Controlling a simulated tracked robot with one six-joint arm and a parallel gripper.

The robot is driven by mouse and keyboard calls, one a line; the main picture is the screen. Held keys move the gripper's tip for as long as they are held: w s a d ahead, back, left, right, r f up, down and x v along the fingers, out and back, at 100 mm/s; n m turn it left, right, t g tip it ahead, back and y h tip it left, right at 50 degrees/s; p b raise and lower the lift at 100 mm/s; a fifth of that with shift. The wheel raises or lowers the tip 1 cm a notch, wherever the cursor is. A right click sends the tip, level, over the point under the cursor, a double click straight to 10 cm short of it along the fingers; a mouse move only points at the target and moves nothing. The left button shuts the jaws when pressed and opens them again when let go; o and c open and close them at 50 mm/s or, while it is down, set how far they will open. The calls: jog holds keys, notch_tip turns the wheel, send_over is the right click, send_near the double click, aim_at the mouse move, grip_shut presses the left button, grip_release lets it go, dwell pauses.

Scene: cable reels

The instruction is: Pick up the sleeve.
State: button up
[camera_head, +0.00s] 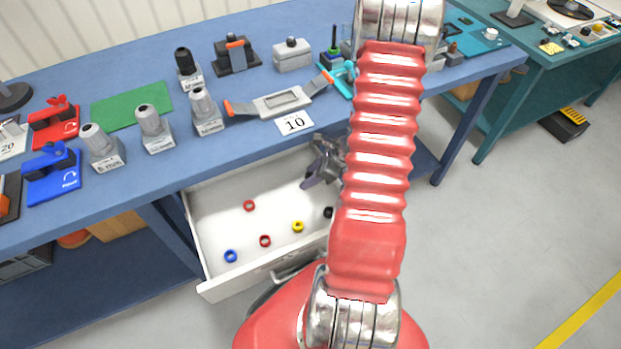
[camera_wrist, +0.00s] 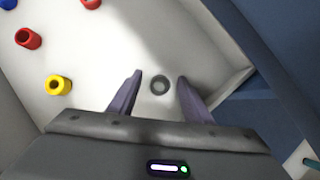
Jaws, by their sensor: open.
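An open white drawer (camera_head: 222,215) holds several small ring-shaped sleeves. Two red sleeves (camera_head: 249,205) (camera_head: 265,241) and a blue sleeve (camera_head: 230,256) lie further left. My gripper (camera_head: 312,178) is open and empty above the drawer; it also shows in the wrist view (camera_wrist: 160,77).
The drawer's front wall (camera_head: 262,273) and side walls surround the sleeves. The blue bench (camera_head: 240,137) above carries grey holders, a green mat (camera_head: 132,105), a red tool (camera_head: 54,122) and a blue tool (camera_head: 52,173).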

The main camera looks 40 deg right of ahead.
jog(key=shift+w+a+f, duration=0.1)
jog(key=shift+w+f, duration=0.05)
jog(key=shift+f, duration=0.1)
jog(key=shift+c, duration=0.3)
jog(key=c, duration=1.1)
